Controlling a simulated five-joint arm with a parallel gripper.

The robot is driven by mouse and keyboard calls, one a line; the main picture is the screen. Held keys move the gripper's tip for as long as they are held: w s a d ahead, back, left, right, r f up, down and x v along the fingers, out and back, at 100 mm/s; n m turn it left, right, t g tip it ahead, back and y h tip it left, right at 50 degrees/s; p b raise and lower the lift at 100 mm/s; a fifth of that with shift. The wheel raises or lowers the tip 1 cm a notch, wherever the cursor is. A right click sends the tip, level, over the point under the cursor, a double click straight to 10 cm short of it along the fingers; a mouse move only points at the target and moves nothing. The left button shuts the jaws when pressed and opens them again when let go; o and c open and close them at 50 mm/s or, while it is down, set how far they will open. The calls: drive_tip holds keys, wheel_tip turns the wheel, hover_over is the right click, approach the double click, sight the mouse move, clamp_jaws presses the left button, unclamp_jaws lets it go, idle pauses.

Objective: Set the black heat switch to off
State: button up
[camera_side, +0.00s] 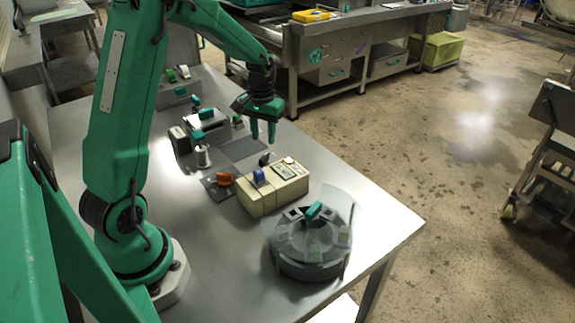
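A small black switch (264,159) stands at the back edge of a cream control box (272,188) on the metal table. I take it for the heat switch; its exact setting is too small to read. A blue switch (258,177) sits on the same box, left of a small panel (284,171). My gripper (263,138) points down just behind and above the black switch. Its two green fingers are apart, with nothing between them, and they do not appear to touch the switch.
A round grey vessel (308,262) with a teal handle stands in front of the box. Other devices stand farther back. The table's right front corner (395,222) is clear.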

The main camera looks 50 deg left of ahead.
sight(264, 156)
drive_tip(key=shift+f, duration=3.3)
clamp_jaws()
